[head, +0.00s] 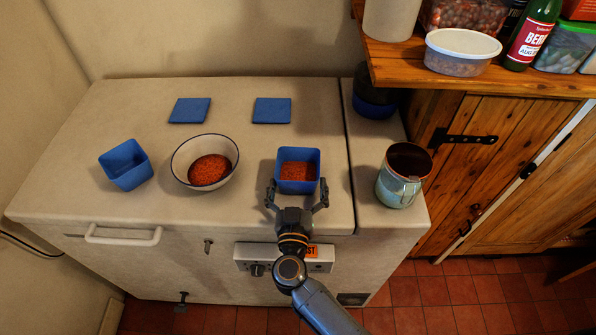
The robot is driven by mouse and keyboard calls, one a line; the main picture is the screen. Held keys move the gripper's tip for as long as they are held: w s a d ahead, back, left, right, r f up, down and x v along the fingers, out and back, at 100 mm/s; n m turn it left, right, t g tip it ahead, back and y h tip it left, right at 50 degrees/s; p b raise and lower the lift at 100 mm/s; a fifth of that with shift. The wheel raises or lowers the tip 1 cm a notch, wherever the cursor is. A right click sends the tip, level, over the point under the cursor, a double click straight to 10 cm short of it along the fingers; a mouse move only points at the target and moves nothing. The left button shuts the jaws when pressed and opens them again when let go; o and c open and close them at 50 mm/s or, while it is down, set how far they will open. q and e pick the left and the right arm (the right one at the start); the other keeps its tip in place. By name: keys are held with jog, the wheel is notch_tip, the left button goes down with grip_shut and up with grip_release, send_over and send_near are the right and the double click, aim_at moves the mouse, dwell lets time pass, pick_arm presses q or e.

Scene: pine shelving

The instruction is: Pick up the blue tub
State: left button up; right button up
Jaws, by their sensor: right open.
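A blue tub (298,164) holding orange-red grains stands upright on the pale chest top, near its front right. My right gripper (297,197) is open at the tub's near side, with one finger to the left and one to the right of its lower front. I cannot tell whether the fingers touch it. A second blue tub (126,165), which looks empty, stands at the left, turned at an angle. My left gripper is not in view.
A white bowl (205,147) with orange-red grains stands between the tubs. Two flat blue squares (190,110) (272,110) lie behind. A pale jar (398,188) and a dark-blue container (374,97) stand at right, below a laden wooden shelf (440,77).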

jog(key=shift+w, duration=0.5)
jog(key=shift+s, duration=0.1)
jog(key=c, duration=0.9)
jog(key=shift+c, duration=0.2)
jog(key=shift+r, duration=0.1)
